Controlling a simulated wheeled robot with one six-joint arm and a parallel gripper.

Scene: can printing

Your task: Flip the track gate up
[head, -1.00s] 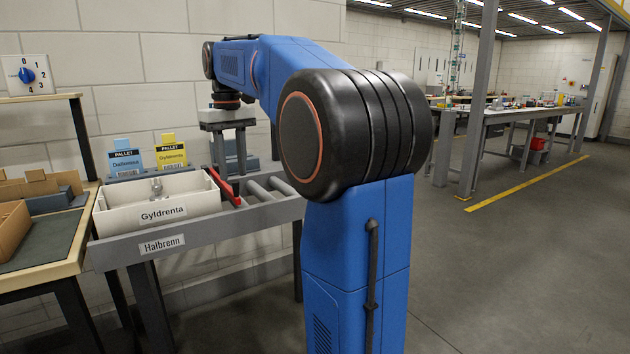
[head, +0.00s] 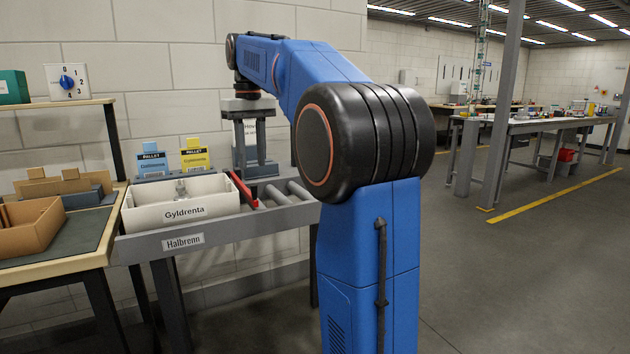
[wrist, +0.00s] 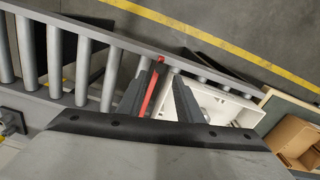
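The red track gate (head: 243,190) is a slim bar across the roller track (head: 286,195), at the right end of the white bin (head: 172,212). It appears to lie low, close to rail height. My gripper (head: 251,167) points down above the track, beyond the gate in the head view. Its two fingers are apart with nothing held. In the wrist view, the gate (wrist: 150,88) shows between the fingers of my gripper (wrist: 161,70), nearer the left one. The height between fingertips and gate is hard to tell.
The bin, labelled Gyldrenta, stands on the track's left part above a Halbrenn sign (head: 183,242). A blue pallet card (head: 151,162) and a yellow pallet card (head: 195,154) stand behind it. A workbench with a brown box (head: 32,225) and a dial (head: 68,82) is at left.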

